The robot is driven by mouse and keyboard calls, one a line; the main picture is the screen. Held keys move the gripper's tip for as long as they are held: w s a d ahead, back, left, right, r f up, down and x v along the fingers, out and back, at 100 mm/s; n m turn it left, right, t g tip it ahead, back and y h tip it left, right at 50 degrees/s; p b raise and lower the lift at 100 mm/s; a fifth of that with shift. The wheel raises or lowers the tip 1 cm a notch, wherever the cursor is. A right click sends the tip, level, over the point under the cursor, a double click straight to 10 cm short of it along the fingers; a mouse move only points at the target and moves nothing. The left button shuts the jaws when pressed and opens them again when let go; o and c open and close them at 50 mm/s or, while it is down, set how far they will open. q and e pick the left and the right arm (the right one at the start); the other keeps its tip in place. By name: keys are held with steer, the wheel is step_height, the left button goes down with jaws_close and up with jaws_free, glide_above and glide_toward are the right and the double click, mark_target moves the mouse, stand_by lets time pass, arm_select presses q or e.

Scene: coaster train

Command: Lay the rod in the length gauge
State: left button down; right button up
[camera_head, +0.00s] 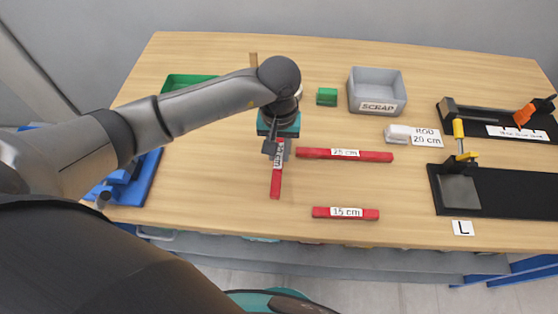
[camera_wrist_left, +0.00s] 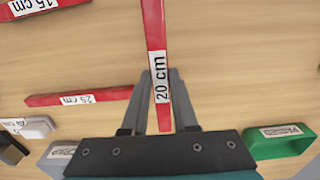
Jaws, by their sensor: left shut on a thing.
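The red rod labelled 20 cm (camera_head: 275,186) lies under my left gripper (camera_head: 278,148), pointing toward the table's front edge. In the left wrist view the rod (camera_wrist_left: 153,28) runs between the fingers of my left gripper (camera_wrist_left: 160,78), which is shut on it near its label. I cannot tell whether the rod touches the table. A black fixture with a white marked strip (camera_head: 517,133) and an orange part, probably the length gauge, stands at the far right. No rod shows in it. My right gripper is not in view.
Red rods labelled 25 cm (camera_head: 372,156) and 15 cm (camera_head: 327,212) lie right of the gripper. A card reads ROD 20 cm (camera_head: 427,137). A grey SCRAP bin (camera_head: 360,104) and green block (camera_head: 327,97) stand behind. A black fixture with a yellow clamp (camera_head: 510,193) stands at the right.

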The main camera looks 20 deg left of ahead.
mark_target(279, 163)
arm_select(q)
steer(key=shift+f, duration=2.4)
steer(key=shift+f+b, duration=0.2)
steer(key=shift+b, duration=0.2)
steer(key=c, duration=0.7)
jaws_free()
steer(key=shift+r, duration=0.15)
